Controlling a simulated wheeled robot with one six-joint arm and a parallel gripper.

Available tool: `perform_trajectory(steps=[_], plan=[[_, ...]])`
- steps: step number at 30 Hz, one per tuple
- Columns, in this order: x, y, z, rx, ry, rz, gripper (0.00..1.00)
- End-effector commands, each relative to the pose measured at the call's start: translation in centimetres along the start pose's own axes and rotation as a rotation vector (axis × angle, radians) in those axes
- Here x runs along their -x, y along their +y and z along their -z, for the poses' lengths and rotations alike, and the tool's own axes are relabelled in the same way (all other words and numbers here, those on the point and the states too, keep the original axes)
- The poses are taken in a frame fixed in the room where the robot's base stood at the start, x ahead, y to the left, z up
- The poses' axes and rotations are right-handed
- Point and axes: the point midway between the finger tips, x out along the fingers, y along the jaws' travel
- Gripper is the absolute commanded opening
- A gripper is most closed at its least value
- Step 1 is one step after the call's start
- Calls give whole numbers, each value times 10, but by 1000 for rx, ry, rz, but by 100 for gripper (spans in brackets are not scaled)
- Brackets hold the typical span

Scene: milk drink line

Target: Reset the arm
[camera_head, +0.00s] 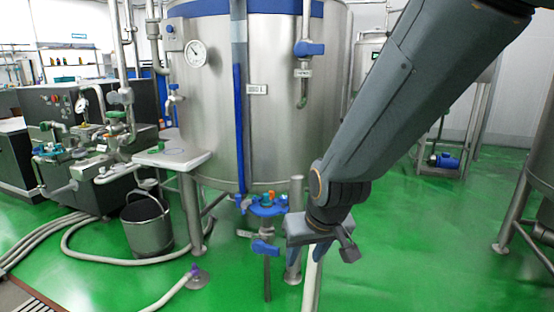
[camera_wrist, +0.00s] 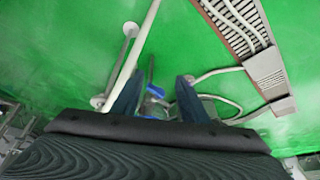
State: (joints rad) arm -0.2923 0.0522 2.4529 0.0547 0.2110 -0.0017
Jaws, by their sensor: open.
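My gripper (camera_wrist: 157,92) shows in the wrist view with its two blue-grey fingers apart and nothing between them. My arm reaches down from the upper right. The large steel tank (camera_head: 262,130) stands behind it on legs. A blue-handled valve (camera_head: 264,248) is below the tank, just left of my gripper; I cannot tell the gap between them.
A steel bucket (camera_head: 146,228) and pale hoses (camera_head: 95,252) lie on the green floor at left, near a small white shelf (camera_head: 172,156). A floor drain grate (camera_wrist: 232,30) shows in the wrist view. Open floor (camera_head: 420,250) lies at right, before another tank's leg (camera_head: 512,212).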

Motion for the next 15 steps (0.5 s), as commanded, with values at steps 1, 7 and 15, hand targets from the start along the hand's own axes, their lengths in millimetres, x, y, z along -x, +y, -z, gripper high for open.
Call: perform_trajectory(steps=[1, 7, 15], plan=[[16, 0, -15, -3, -44, 2, 40], [56, 0, -71, -12, -210, 9, 40], [97, -2, -123, -19, -358, 17, 40]])
